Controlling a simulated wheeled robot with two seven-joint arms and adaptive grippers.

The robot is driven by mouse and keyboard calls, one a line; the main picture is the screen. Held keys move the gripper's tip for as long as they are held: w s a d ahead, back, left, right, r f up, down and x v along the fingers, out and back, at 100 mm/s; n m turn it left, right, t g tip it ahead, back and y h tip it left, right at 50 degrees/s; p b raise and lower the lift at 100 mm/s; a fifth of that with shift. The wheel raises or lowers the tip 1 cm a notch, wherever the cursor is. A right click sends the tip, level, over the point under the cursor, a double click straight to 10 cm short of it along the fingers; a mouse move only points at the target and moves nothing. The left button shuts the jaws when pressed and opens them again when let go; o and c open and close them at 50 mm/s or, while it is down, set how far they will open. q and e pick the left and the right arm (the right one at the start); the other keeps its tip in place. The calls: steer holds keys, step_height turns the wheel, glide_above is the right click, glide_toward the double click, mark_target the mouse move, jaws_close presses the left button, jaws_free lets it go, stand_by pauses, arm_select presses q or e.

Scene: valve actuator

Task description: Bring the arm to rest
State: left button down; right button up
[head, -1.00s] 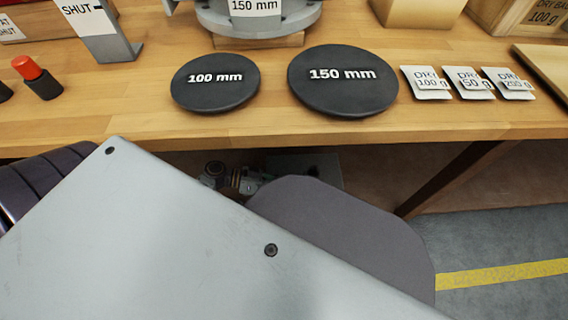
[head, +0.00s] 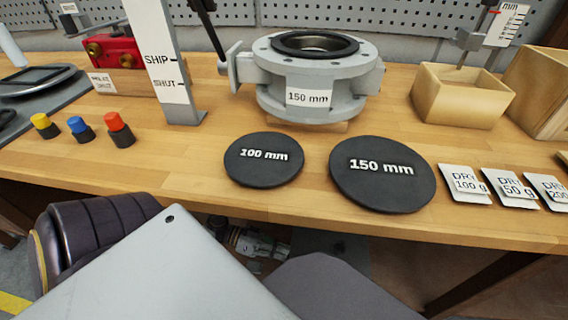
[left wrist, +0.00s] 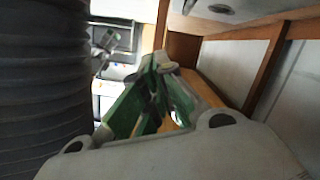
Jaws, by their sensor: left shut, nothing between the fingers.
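My left gripper (head: 245,240) shows small and partly hidden in the head view. It is below the front edge of the table, behind my pale grey body panel. In the left wrist view its green-sided fingers (left wrist: 160,68) come together at the tips, with nothing held between them. Brown wooden framing is close beyond the fingertips; I cannot tell whether they touch it. A dark ribbed part of my arm fills the left of that view. My right gripper is not in view.
The wooden table (head: 215,205) holds a grey 150 mm valve body (head: 318,97), black 100 mm (head: 264,160) and 150 mm (head: 382,175) discs, several white bags, a wooden box (head: 455,100), a SHIP/SHUT post (head: 168,75) and coloured-capped pieces. The table edge overhangs my left gripper.

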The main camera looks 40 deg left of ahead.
arm_select(q)
steer(key=shift+n, duration=0.3)
stand_by(0.4)
